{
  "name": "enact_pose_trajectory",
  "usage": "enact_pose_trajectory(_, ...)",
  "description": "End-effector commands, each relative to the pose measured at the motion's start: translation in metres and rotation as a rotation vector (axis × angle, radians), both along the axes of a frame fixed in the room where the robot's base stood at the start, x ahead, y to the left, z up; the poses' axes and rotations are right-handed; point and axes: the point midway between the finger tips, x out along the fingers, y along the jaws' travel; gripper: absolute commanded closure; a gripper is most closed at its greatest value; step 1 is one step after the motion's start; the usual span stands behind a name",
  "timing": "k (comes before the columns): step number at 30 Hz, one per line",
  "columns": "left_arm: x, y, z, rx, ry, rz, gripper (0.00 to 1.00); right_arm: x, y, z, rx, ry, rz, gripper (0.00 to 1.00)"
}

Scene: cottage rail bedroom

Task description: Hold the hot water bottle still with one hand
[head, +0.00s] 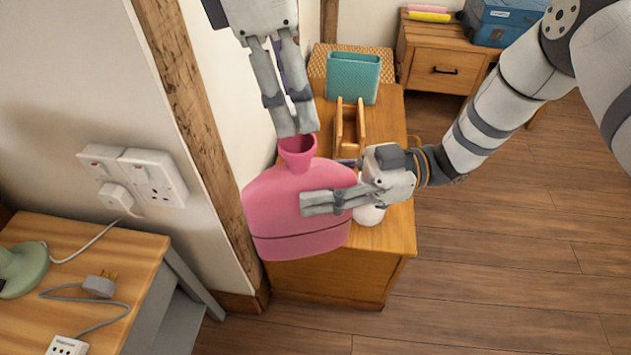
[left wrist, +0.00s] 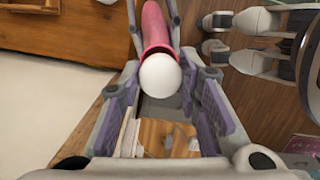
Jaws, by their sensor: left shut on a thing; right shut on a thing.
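The pink hot water bottle (head: 300,225) is upright in the head view, in front of the wooden cabinet, its flared neck at the top. My right gripper (head: 318,202) is shut on the bottle's body from the right, its fingers lying across the front. My left gripper (head: 297,133) points down from above, its fingertips close together at the neck's rim. The left wrist view shows pink (left wrist: 153,25) between these fingertips, with a white rounded thing (left wrist: 160,76) nearer the camera. I cannot tell what that white thing is. The left fingers partly hide the neck's opening.
The wooden cabinet (head: 385,240) holds a teal container (head: 352,78), a wooden rack (head: 348,130) and a white rounded object (head: 369,214). A timber post (head: 190,100) and wall stand close left. A side table (head: 90,265) with cords is front left. Floor is clear at right.

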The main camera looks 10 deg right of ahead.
Motion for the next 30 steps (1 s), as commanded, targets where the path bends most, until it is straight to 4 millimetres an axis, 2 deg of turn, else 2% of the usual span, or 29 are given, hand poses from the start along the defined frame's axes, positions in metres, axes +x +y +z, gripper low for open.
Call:
enact_pose_trajectory(17, 0.000, -0.001, 0.001, 0.002, 0.004, 0.000, 0.81, 0.000, 0.000, 0.002, 0.004, -0.003, 0.000, 1.00)
enact_pose_trajectory(30, 0.000, -0.001, -0.017, 0.001, 0.004, 0.000, 0.81, 0.000, 0.000, 0.002, 0.004, -0.003, 0.000, 1.00)
